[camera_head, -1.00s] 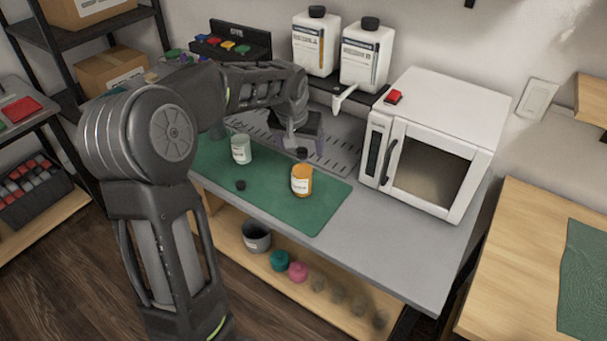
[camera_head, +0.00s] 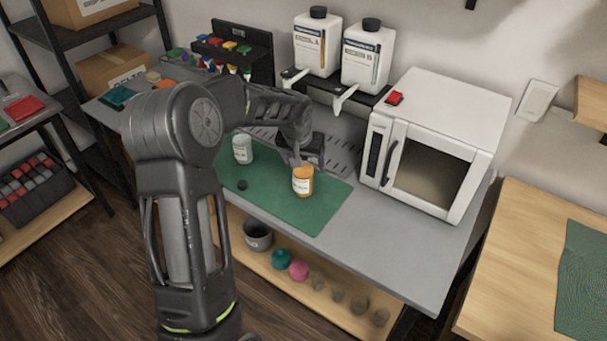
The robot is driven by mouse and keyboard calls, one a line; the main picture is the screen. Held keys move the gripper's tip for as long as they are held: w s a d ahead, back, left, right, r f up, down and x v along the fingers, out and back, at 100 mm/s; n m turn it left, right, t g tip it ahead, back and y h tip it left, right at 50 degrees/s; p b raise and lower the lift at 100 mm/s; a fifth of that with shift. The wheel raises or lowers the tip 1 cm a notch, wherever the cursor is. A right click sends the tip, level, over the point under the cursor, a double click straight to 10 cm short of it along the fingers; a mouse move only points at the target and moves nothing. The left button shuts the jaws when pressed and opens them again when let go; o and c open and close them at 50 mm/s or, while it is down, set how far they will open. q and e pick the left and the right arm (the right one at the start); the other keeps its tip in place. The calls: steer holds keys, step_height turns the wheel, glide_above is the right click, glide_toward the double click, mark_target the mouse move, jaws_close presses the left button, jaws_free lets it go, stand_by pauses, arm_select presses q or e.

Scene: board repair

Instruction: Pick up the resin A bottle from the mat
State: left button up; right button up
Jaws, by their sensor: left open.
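Two small labelled bottles stand upright on the green mat (camera_head: 300,212): a pale one (camera_head: 242,149) at left and an orange one (camera_head: 302,181) at right. Their labels are too small to read, so I cannot tell which is resin A. My left gripper (camera_head: 299,160) is open, just behind and above the orange bottle's top. The fingertips are small and dark here, and I cannot tell if they touch the bottle. A small dark cap (camera_head: 242,185) lies on the mat in front of the pale bottle. My right gripper is out of view.
Two large white jugs (camera_head: 317,46) (camera_head: 367,55) stand on a raised shelf behind the gripper, with white spouts below. A white oven (camera_head: 430,140) stands at right. The mat's front right is clear. Several pots, including a grey one (camera_head: 257,236), sit on the lower shelf.

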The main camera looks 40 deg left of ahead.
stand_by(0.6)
arm_select(q)
jaws_close()
stand_by(0.7)
step_height(320, 180, up, 10)
steer(key=shift+r+b, duration=0.1)
steer(key=shift+b, duration=0.3)
stand_by(0.6)
